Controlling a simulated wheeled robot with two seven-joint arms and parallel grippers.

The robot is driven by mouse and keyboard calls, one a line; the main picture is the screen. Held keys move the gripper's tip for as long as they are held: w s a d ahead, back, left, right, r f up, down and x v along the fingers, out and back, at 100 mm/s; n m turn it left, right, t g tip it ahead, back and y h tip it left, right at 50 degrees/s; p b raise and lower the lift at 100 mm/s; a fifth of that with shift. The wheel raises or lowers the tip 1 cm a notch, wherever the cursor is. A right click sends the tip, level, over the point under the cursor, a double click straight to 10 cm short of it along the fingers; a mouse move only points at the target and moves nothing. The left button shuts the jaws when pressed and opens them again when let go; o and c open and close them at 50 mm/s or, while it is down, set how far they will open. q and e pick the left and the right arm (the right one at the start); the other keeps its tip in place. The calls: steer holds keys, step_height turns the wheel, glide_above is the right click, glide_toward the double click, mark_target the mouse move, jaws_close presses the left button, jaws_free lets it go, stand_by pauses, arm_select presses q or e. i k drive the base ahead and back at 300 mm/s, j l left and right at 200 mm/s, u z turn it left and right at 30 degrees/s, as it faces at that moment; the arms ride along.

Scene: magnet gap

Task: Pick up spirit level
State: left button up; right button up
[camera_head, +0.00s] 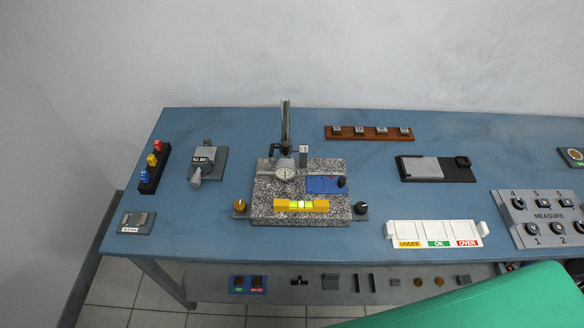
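The spirit level (301,205) is a yellow bar with a bright green-yellow vial in its middle. It lies along the front part of the speckled granite plate (266,186) on the blue table. Neither of my grippers shows in the head view. Nothing is seen touching the level.
Knobs (240,206) flank the plate. A white UNDER/OK/OVER tray (433,230) and a MEASURE panel (545,216) stand to the right. A wooden rack (370,133) is behind. A green surface (490,305) covers the lower right. Bare blue table (190,228) lies left of the plate.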

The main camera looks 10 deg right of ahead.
mark_target(279, 206)
steer(key=k+l, duration=0.15)
steer(key=l, duration=0.4)
steer(key=k+l+z, duration=0.1)
steer(key=l, duration=0.45)
steer(key=k+l, duration=0.15)
steer(key=l, duration=0.4)
steer(key=k+l, duration=0.15)
steer(key=l, duration=0.45)
steer(key=k+l+z, duration=0.1)
steer(key=l, duration=0.45)
steer(key=k+l, duration=0.1)
steer(key=l, duration=0.45)
steer(key=k+l+z, duration=0.1)
steer(key=l, duration=0.5)
